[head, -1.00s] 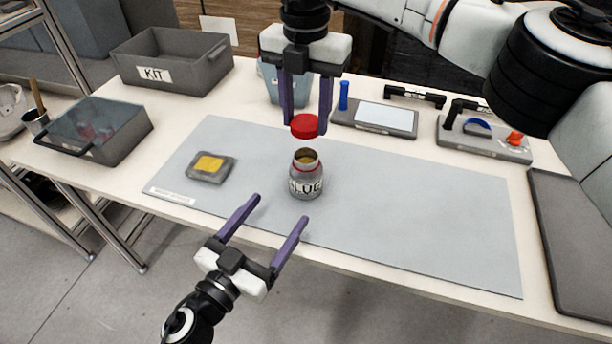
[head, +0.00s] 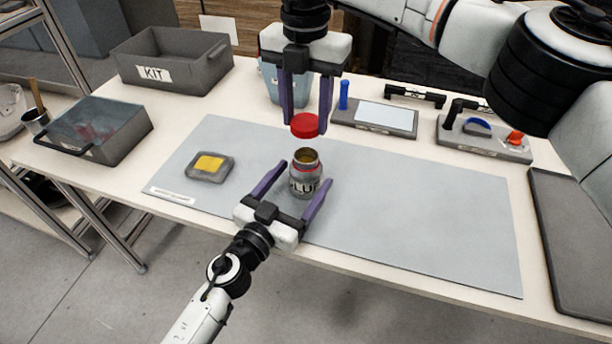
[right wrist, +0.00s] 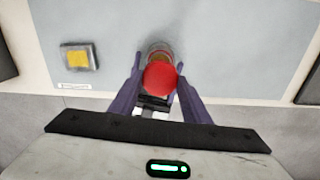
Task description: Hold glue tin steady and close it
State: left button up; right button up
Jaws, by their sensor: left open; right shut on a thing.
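The glue tin (head: 306,182) stands upright and open on the grey mat, a dark label with pale letters on its side. My left gripper (head: 302,179) is open, its purple fingers on either side of the tin; I cannot tell whether they touch it. My right gripper (head: 305,122) is shut on the red lid (head: 304,126) and holds it above and slightly behind the tin's mouth in the head view. In the right wrist view the lid (right wrist: 160,77) hides most of the tin (right wrist: 158,52).
A grey pad with a yellow square (head: 209,166) lies left on the mat (head: 420,220). A KIT crate (head: 172,62), a lidded grey box (head: 97,130) and a blue bucket (head: 268,80) stand behind and left. Tool holders (head: 375,115) line the back right. The mat's right side is clear.

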pick_arm(q)
jog(key=c, duration=1.6)
pick_arm(e)
jog(key=shift+f, duration=2.5)
jog(key=shift+f, duration=0.9)
jog(key=shift+f, duration=0.55)
